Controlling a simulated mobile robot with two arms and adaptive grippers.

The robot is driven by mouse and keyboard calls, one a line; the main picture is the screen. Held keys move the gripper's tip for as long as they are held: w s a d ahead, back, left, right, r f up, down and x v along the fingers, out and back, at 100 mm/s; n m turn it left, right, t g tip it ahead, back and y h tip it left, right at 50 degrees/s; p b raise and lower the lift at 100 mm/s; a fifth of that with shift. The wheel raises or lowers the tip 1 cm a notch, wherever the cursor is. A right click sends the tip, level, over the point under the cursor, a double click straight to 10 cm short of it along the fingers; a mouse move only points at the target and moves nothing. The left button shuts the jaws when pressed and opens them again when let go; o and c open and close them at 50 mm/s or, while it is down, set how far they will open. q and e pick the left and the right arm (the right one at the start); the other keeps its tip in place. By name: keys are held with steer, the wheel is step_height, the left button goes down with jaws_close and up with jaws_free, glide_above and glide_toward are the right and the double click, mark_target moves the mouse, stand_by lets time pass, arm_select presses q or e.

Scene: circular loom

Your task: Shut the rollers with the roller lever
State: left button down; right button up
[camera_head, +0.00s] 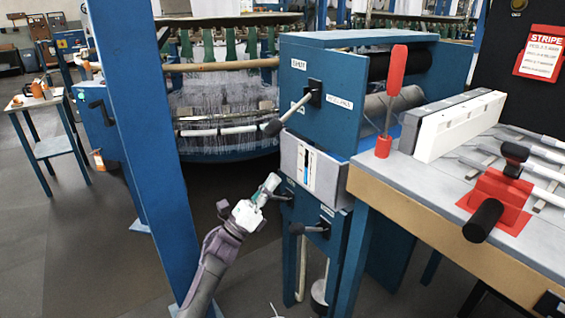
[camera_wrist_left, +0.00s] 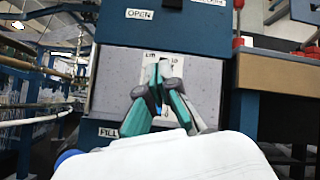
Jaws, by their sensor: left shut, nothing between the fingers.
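The roller lever (camera_head: 292,113) is a black lever on the blue cabinet's front, pivoted beside a ROLLERS label (camera_head: 339,103). Its arm slants down-left to a dark knob, past a label (camera_head: 296,107) that reads OPEN in the left wrist view (camera_wrist_left: 140,14). A SHUT label (camera_head: 298,64) is above. The rollers, one black (camera_head: 400,64) and one grey (camera_head: 392,103), lie behind the panel. My left gripper (camera_head: 272,182) is shut and empty, below the knob and apart from it. In the left wrist view its fingertips (camera_wrist_left: 160,72) meet before the pale panel. My right gripper is out of view.
A pale panel (camera_head: 312,168) is under the roller lever. Two other black levers (camera_head: 311,228) (camera_head: 279,196) are lower, the upper one close to my left gripper. A blue post (camera_head: 140,140) stands left of my arm. The workbench edge (camera_head: 440,230) is to the right.

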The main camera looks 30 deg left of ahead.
mark_target(288, 114)
arm_select(q)
steer(key=r+m+h, duration=0.1)
steer(key=m, duration=0.1)
steer(key=s+r+m+h, duration=0.1)
steer(key=r+m+h+b, duration=0.1)
steer(key=m+h, duration=0.1)
steer(key=shift+s+d+r+m+g, duration=0.2)
steer(key=shift+s+d+m+g, duration=0.1)
steer(key=shift+s, duration=0.1)
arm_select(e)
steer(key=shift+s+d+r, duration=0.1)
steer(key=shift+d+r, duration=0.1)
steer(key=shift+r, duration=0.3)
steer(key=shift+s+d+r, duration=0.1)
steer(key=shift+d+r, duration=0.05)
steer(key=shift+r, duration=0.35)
arm_select(q)
steer(key=w+d+r+p, duration=0.1)
steer(key=w+r, duration=0.2)
steer(key=r, duration=0.5)
steer(key=shift+w+r+p, duration=0.2)
steer(key=shift+r+p, duration=0.1)
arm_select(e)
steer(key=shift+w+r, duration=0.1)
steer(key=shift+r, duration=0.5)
arm_select(q)
steer(key=shift+r, duration=0.1)
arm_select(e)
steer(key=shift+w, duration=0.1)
